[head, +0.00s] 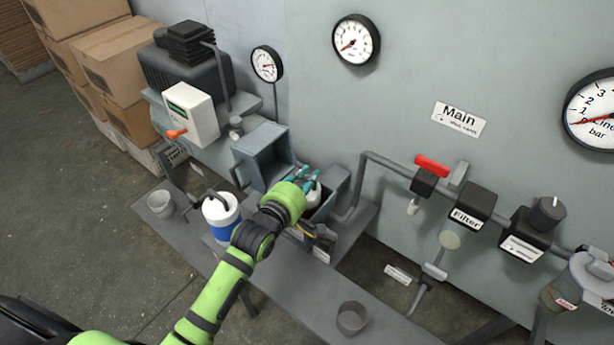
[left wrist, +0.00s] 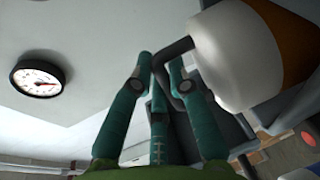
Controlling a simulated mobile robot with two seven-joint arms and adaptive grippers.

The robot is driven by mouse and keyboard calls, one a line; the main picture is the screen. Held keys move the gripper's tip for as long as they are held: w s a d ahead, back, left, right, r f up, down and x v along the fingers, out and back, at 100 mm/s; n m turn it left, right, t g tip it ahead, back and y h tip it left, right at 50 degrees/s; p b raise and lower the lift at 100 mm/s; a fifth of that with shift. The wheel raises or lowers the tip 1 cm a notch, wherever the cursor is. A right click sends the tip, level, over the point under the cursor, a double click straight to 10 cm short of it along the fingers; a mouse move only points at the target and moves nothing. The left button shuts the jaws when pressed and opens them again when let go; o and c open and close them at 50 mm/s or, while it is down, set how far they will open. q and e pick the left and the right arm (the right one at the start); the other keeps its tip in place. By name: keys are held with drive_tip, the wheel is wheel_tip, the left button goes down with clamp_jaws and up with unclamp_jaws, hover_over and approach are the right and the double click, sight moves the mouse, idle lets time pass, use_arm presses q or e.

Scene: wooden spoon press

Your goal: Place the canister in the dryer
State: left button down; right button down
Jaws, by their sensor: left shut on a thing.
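My left gripper (head: 306,178) is over the open grey dryer housing (head: 338,193) at the wall. It is shut on the dark handle of a white canister (head: 313,195). In the left wrist view the canister (left wrist: 250,52) has an orange-brown band, and its handle runs between the fingers of my left gripper (left wrist: 160,68). In the head view the canister is partly hidden by my gripper and sits at the housing's opening. I cannot tell whether it rests on the bottom. My right gripper is not in view.
An open grey box-shaped cover (head: 264,150) stands just left of the gripper. A white and blue canister (head: 222,212) with a dark handle stands on the grey bench (head: 275,275). Cups (head: 352,318) stand on the bench and at its left end. Pipes and a filter (head: 465,208) lie right.

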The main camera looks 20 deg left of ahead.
use_arm(q)
drive_tip(key=c, duration=1.5)
unclamp_jaws()
drive_tip(key=shift+f, duration=0.15)
drive_tip(key=o, duration=0.3)
drive_tip(key=shift+r, duration=0.2)
drive_tip(key=shift+s, duration=0.35)
drive_tip(key=b+v, duration=0.1)
drive_tip(key=v, duration=1)
drive_tip(key=shift+s+a+r, duration=0.1)
drive_tip(key=shift+s, duration=0.1)
